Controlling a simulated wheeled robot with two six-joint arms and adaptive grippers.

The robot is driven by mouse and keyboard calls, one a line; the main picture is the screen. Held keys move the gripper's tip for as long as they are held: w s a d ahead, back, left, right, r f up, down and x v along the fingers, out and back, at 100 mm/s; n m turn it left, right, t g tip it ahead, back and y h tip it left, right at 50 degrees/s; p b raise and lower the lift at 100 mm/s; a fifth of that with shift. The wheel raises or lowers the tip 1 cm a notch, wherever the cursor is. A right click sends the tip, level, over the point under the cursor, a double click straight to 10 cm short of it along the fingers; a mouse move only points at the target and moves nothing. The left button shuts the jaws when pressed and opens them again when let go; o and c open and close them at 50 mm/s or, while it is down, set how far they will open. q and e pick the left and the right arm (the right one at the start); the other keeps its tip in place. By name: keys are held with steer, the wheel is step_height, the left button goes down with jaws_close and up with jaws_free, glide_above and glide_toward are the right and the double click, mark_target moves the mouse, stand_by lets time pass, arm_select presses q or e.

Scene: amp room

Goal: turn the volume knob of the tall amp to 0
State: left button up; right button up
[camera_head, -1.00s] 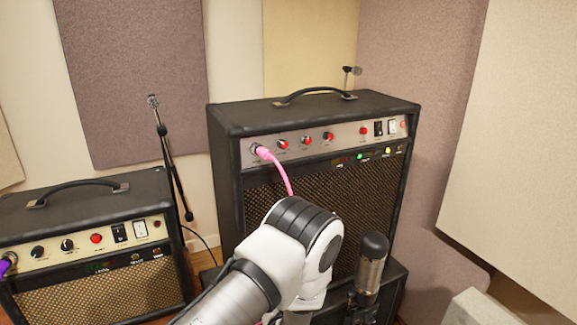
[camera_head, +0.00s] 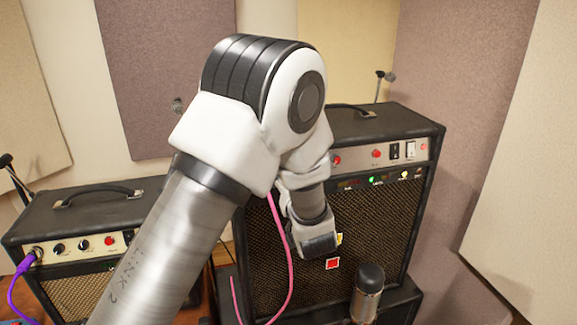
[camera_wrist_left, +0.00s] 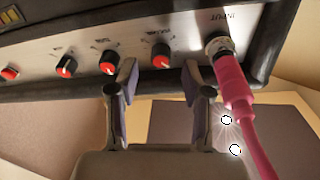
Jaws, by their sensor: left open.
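The tall amp (camera_head: 400,130) stands behind my left arm in the head view, which hides the left part of its control panel. In the left wrist view the panel (camera_wrist_left: 200,32) appears upside down along the top, with three black-and-red knobs. The knob nearest the input jack (camera_wrist_left: 161,55) lies between the fingertips in the picture; I cannot tell contact. The middle knob (camera_wrist_left: 109,62) is close to the left-hand finger. The knob labels are too blurred to read. My left gripper (camera_wrist_left: 160,72) is open and holds nothing; the arm hides its fingers in the head view.
A pink cable (camera_wrist_left: 235,85) is plugged into the input jack beside the right-hand finger. A smaller amp (camera_head: 105,200) with a purple cable (camera_head: 18,290) stands at left. A microphone (camera_head: 368,285) stands before the tall amp. Acoustic panels (camera_head: 445,85) cover the walls.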

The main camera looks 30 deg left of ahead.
arm_select(q)
steer(key=shift+x, duration=1.15)
steer(key=shift+s+a+r, duration=0.1)
jaws_close()
